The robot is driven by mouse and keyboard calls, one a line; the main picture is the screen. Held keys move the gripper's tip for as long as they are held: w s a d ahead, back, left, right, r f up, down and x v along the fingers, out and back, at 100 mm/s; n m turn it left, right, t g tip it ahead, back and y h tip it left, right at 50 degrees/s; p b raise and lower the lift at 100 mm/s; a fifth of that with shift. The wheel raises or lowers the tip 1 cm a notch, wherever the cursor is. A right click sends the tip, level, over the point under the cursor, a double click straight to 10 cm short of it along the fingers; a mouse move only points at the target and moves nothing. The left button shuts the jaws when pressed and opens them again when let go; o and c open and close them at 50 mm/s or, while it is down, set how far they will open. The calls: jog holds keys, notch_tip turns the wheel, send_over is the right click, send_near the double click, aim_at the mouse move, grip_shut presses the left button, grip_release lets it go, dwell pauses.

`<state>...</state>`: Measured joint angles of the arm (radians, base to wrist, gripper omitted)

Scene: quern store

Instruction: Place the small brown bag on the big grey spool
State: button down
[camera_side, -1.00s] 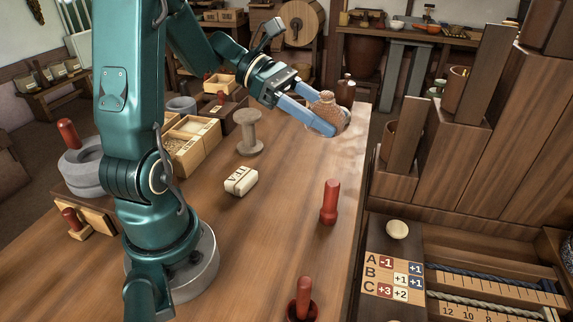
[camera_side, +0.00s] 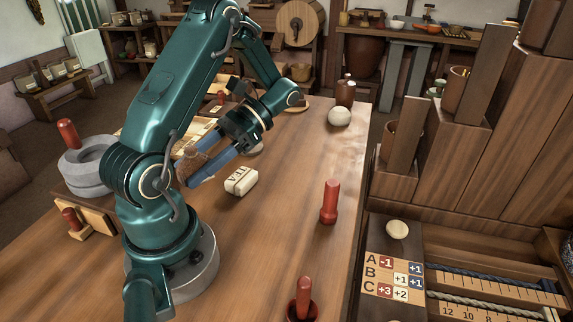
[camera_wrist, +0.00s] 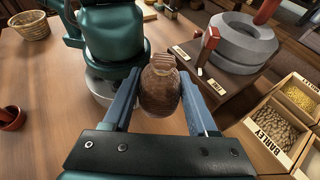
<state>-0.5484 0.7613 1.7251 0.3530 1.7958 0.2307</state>
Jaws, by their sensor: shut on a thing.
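My gripper (camera_side: 197,172) reaches down and left across the table in the side view, its blue fingers shut on the small brown bag (camera_side: 188,158). The wrist view shows the bag (camera_wrist: 160,86), rounded with a tied neck, between the two fingers.
A white block marked VII (camera_side: 241,180) lies near my gripper. A grey quern (camera_side: 86,166) stands at the left. Open boxes of grain (camera_wrist: 271,128) show in the wrist view. A pale round stone (camera_side: 339,116) and a red peg (camera_side: 329,202) stand at the right.

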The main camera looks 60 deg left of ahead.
jog(key=w+a+r+m+t+y, duration=0.35)
jog(key=a+r+m+y, duration=0.25)
jog(key=a+m+y, duration=0.3)
jog(key=w+a+r+m+t+y, duration=0.2)
jog(key=a+r+m+t+y, duration=0.4)
jog(key=a, duration=0.5)
jog(key=shift+m+g, duration=0.3)
jog(key=shift+g, duration=0.25)
jog(key=w+f, duration=0.2)
jog(key=w, duration=0.1)
jog(key=w+d+f, duration=0.1)
jog(key=w+f, duration=0.1)
jog(key=w, duration=0.2)
jog(key=w+d+f, duration=0.1)
jog(key=w+f, duration=0.1)
jog(key=w, duration=0.1)
jog(key=shift+w+d+f, duration=0.15)
jog(key=shift+w+f, duration=0.1)
jog(key=shift+w, duration=0.15)
jog(key=shift+f, duration=2.05)
jog(key=shift+f, duration=0.1)
jog(key=shift+c, duration=1)
grip_release()
